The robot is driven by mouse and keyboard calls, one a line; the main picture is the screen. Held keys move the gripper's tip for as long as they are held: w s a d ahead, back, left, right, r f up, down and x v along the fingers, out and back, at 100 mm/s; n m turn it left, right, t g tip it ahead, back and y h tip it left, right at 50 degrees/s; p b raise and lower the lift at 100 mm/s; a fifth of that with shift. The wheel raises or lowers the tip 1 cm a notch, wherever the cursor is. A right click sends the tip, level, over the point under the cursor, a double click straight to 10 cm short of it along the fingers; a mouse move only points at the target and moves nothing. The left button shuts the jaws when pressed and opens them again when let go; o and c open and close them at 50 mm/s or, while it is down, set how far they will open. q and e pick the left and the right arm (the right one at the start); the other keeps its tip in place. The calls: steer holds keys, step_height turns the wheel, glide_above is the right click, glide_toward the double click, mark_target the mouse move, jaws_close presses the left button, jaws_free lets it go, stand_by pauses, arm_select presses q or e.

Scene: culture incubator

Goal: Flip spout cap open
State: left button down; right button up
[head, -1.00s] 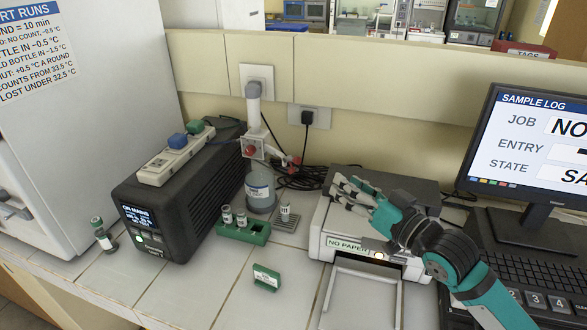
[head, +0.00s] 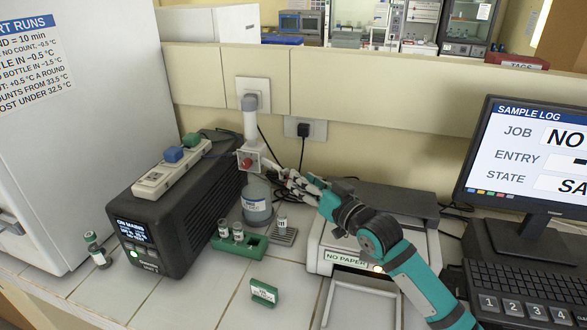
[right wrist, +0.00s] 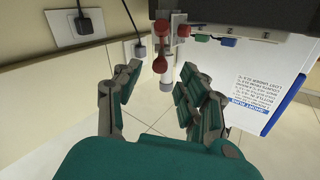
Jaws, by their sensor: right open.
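A dispenser bottle (head: 257,203) with a white valve block on top stands behind the vial rack. A red knob (head: 246,163) is on the block's front; it also shows in the right wrist view (right wrist: 183,31). The red spout cap (right wrist: 160,66) appears in the right wrist view between the fingertips in the picture; contact cannot be told. My right gripper (head: 287,180) is open, its fingers at the spout, hiding it in the head view. In the right wrist view the gripper (right wrist: 161,72) has both fingers spread apart. My left gripper is not in view.
A green rack (head: 238,243) with vials stands in front of the bottle, a small vial on a drain grid (head: 286,238) beside it. A printer (head: 345,258) lies under my right arm. A black power unit (head: 185,225) is to the left, a monitor (head: 525,160) to the right.

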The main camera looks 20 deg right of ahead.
steer(key=shift+p+x, duration=0.3)
steer(key=shift+x, duration=2.1)
jaws_close()
